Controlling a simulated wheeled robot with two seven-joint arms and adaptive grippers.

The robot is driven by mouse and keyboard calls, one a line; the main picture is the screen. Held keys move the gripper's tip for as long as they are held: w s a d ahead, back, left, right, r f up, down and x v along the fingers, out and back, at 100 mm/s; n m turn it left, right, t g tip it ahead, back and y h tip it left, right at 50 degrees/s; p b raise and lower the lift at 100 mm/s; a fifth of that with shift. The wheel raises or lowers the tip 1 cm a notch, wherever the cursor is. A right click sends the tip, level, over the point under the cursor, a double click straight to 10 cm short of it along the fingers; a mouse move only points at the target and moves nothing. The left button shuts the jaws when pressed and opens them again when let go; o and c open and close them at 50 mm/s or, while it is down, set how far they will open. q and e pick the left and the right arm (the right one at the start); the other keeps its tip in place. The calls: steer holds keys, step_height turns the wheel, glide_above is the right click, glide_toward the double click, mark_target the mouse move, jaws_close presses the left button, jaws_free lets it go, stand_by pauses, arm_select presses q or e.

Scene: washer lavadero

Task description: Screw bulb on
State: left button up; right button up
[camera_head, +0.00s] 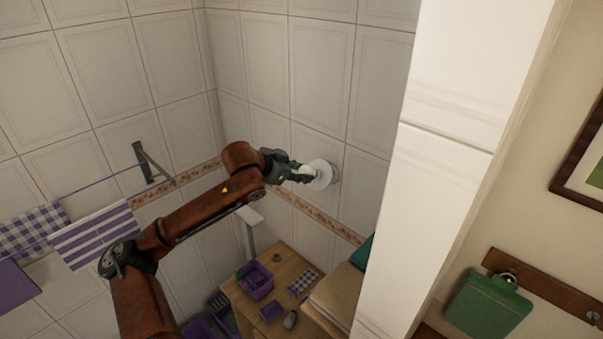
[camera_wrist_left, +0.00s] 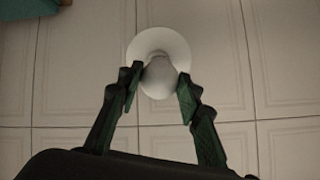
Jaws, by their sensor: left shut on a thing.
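A white bulb (camera_wrist_left: 158,82) is between the fingers of my left gripper (camera_wrist_left: 160,86) in the left wrist view. In the head view the left gripper (camera_head: 296,176) reaches to the tiled wall, with the bulb (camera_head: 307,173) at its fingertips. The gripper is shut on the bulb. A round white wall fixture (camera_head: 326,174) sits right behind the bulb; it also shows in the left wrist view (camera_wrist_left: 160,37). The bulb's base points at the fixture's middle. The contact between bulb and socket is hidden. My right gripper is not in view.
A white pillar (camera_head: 450,130) stands right of the fixture. Below is a wooden table (camera_head: 285,262) with a purple basket (camera_head: 256,281) on it. Cloths (camera_head: 95,236) hang on a rack at the left. The wall around the fixture is clear.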

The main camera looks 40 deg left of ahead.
arm_select(q)
steer(key=shift+w+f, duration=0.25)
steer(key=shift+w, duration=0.1)
stand_by(0.6)
steer(key=o, duration=1.3)
steer(key=shift+o, duration=0.8)
steer(key=o, duration=0.4)
steer(key=shift+v, duration=3)
